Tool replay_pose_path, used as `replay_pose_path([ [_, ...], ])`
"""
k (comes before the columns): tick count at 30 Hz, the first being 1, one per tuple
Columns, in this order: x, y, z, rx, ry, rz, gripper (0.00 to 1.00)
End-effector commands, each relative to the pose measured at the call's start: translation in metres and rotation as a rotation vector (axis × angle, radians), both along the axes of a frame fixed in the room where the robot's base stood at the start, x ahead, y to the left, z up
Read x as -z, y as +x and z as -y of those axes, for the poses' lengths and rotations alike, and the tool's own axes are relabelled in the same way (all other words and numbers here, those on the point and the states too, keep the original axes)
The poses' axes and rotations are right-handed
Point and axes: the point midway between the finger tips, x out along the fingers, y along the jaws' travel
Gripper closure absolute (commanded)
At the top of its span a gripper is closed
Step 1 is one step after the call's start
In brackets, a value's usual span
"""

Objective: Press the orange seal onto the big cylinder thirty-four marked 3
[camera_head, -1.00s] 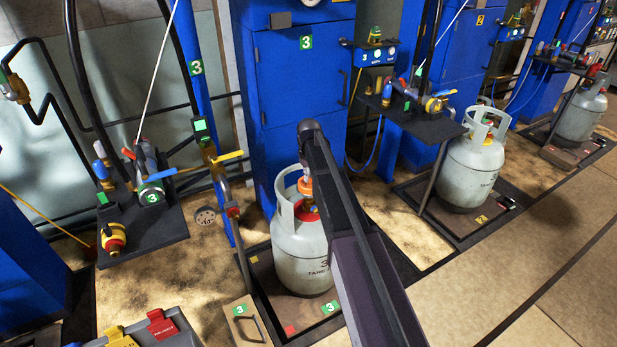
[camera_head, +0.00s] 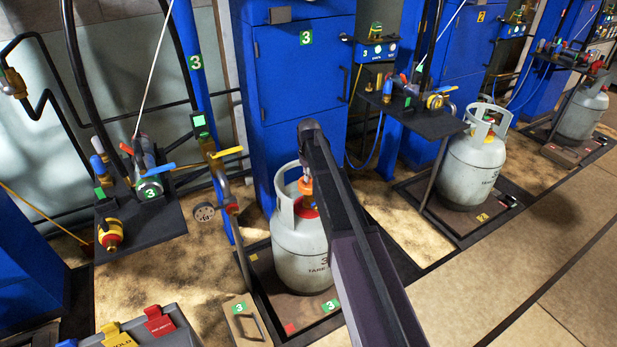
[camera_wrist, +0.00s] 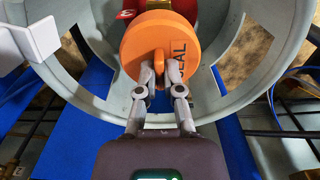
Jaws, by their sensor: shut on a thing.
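The orange seal (camera_wrist: 187,40) is a round cap with a raised tab and dark lettering ending in "AL". My gripper (camera_wrist: 159,78) is shut on the seal's tab in the wrist view. The big grey cylinder (camera_head: 300,262) marked 3 stands upright on the scale platform at bay 3. Its round collar (camera_wrist: 70,85) surrounds the seal and my fingers in the wrist view. The seal (camera_head: 305,187) also shows inside the collar in the head view, above the red part of the valve (camera_wrist: 198,8). I cannot tell whether seal and valve touch. My arm covers the cylinder's right side.
A white block-like part (camera_wrist: 27,32) sits on the collar's left rim. A black shelf (camera_head: 160,228) with hoses and valves stands left of the cylinder. Another grey cylinder (camera_head: 470,170) stands to the right. A grey box with yellow and red tags (camera_head: 178,338) is at bottom left.

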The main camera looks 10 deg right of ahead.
Motion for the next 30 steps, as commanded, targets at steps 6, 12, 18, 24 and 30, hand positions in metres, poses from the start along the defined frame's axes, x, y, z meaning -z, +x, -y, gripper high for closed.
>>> replay_pose_path([
  [6, 0.005, 0.0, 0.0, 0.0, 0.0, 0.0, 1.0],
  [12, 0.008, 0.0, 0.0, 0.0, 0.0, 0.0, 1.0],
  [18, 0.012, 0.0, 0.0, 0.0, 0.0, 0.0, 1.0],
  [24, 0.015, 0.0, 0.0, 0.0, 0.0, 0.0, 1.0],
  [30, 0.015, 0.0, 0.0, 0.0, 0.0, 0.0, 0.5],
])
